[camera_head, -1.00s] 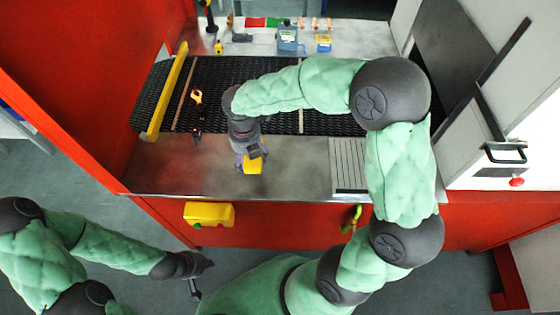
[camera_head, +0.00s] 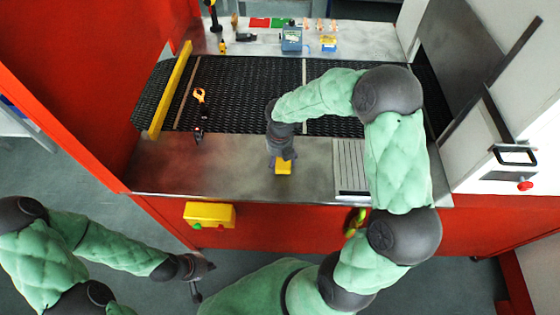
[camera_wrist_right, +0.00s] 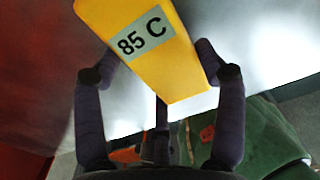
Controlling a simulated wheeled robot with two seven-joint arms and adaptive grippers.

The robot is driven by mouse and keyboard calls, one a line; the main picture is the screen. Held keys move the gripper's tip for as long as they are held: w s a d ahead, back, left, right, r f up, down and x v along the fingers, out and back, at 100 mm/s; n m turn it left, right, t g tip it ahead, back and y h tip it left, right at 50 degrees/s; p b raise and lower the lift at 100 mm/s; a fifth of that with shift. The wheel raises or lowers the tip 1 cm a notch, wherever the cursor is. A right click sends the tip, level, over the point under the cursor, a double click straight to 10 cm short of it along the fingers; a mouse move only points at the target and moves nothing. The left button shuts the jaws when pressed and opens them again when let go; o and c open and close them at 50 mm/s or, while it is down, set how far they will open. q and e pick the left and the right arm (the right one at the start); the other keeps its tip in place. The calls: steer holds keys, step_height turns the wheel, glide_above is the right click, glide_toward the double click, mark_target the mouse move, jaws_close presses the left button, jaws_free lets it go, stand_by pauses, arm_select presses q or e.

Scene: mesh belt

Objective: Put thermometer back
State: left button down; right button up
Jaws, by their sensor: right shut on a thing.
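The thermometer (camera_head: 283,168) is a yellow block, and in the right wrist view its face (camera_wrist_right: 150,45) carries a grey panel reading "85 C". My right gripper (camera_head: 283,160) is shut on it, with fingers on both sides in the right wrist view (camera_wrist_right: 160,75). It is over the bare metal ledge in front of the belt. I cannot tell whether it touches the metal. My left gripper (camera_head: 197,280) hangs low at the left, over the floor and away from the ledge; its fingers are too small to read.
The black mesh belt (camera_head: 240,85) runs behind the ledge (camera_head: 220,165), with an orange-and-black tool (camera_head: 199,97) on it. A yellow bar (camera_head: 170,90) crosses its left part. A slotted grate (camera_head: 350,165) lies to the right. The back shelf holds a blue container (camera_head: 291,38) and small items.

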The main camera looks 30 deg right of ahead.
steer(key=shift+f, duration=0.35)
steer(key=shift+f, duration=0.15)
steer(key=o, duration=1.3)
steer(key=shift+c, duration=0.2)
step_height(320, 180, up, 12)
steer(key=p, duration=0.2)
